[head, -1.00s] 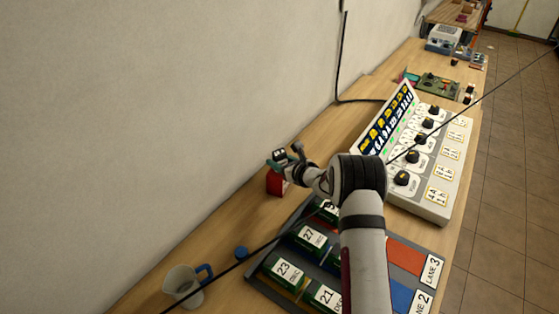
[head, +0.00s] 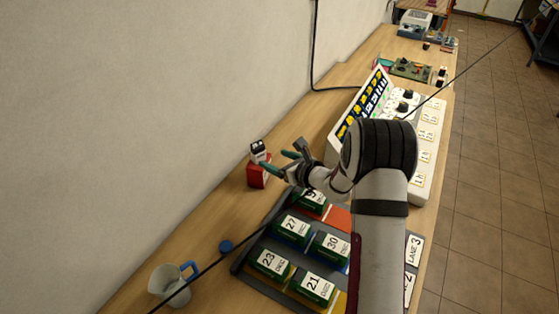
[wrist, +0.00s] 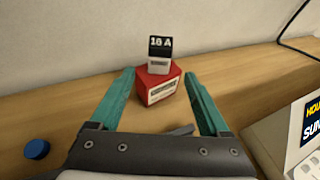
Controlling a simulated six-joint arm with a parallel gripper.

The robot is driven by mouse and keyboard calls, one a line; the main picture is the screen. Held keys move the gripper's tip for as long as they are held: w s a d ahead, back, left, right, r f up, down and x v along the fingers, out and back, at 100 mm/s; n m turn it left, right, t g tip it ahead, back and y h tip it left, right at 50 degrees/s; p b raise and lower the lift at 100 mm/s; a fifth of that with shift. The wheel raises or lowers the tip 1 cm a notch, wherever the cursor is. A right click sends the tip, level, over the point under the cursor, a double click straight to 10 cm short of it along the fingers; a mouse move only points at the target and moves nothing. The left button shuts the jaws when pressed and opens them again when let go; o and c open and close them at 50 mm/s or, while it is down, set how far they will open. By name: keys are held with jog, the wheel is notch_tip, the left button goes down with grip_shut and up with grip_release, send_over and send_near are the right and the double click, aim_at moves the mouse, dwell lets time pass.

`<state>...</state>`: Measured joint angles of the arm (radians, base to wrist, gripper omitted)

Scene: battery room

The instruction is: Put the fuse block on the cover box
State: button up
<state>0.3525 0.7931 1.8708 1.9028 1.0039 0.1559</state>
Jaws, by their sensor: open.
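In the wrist view the fingers (wrist: 159,74) point toward the box from either side, clear of the block.
A tray (head: 240,264) with several numbered green blocks lies in front, partly behind my arm. A grey jug with a blue handle (head: 168,285) and a blue cap (head: 225,246) stand to its left. A sloped control panel (head: 361,112) is at right. Bench around the box is clear.

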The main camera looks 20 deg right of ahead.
jog(key=s+a+r+n+g+y, duration=0.5)
jog(key=s+a+r+n, duration=0.6)
jog(key=s+a, duration=0.3)
jog(key=s+a+r+n+g, duration=0.1)
jog(key=s+a+n+g, duration=0.25)
jog(key=s+n, duration=0.45)
jog(key=s+d+f+n+g+h, duration=0.1)
jog(key=s+d+n+g+h, duration=0.1)
jog(key=s, duration=0.8)
jog(key=s+d+f+n+g+h, duration=0.2)
jog(key=s+d+n+h, duration=0.3)
jog(key=s, duration=0.6)
jog(key=shift+d+h, duration=0.6)
jog(key=shift+d, duration=0.2)
